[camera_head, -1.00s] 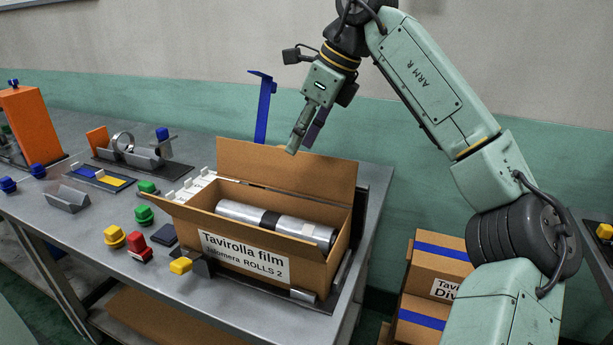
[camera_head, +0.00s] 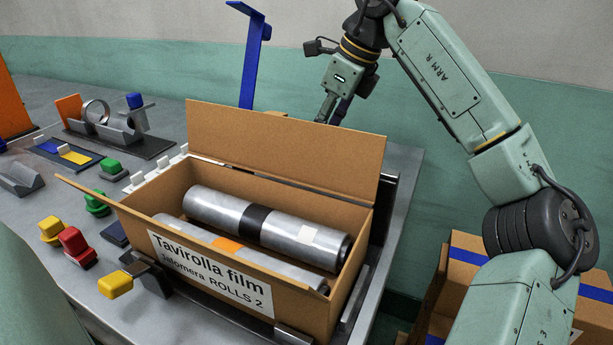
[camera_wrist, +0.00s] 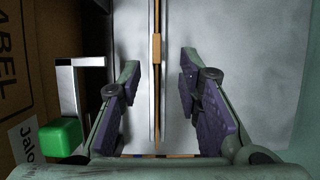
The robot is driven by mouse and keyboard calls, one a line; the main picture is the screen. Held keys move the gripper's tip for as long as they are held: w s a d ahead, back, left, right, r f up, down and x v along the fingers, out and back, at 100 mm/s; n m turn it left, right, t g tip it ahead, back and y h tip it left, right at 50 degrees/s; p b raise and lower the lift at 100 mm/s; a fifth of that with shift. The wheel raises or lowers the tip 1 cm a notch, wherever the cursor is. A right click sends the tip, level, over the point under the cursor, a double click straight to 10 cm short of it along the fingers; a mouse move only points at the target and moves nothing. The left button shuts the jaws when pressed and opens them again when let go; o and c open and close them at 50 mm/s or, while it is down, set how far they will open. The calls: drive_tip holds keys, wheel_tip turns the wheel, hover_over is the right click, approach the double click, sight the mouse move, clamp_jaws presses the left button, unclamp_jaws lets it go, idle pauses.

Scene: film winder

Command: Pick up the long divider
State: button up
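In the wrist view, a thin brown upright strip (camera_wrist: 156,48), seen edge-on and apparently the long divider, stands along a narrow metal-edged slot. My gripper (camera_wrist: 160,82) is open, with one purple-padded finger on each side of the strip. Neither finger visibly touches it. In the head view, my gripper (camera_head: 329,107) points down behind the carton's raised back flap, which partly hides the fingertips.
The open carton (camera_head: 205,262) holds metallic film rolls (camera_head: 222,208). A blue upright post (camera_head: 252,70) stands left of my gripper. The wrist view shows a green-knobbed metal bracket (camera_wrist: 62,136) beside the left finger. Blue-striped cartons (camera_head: 478,250) stand at right.

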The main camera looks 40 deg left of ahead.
drive_tip(key=x, duration=0.7)
drive_tip(key=shift+s+a+f, duration=0.2)
drive_tip(key=shift+s+a, duration=0.05)
drive_tip(key=shift+s, duration=0.05)
drive_tip(key=shift+c, duration=0.2)
clamp_jaws()
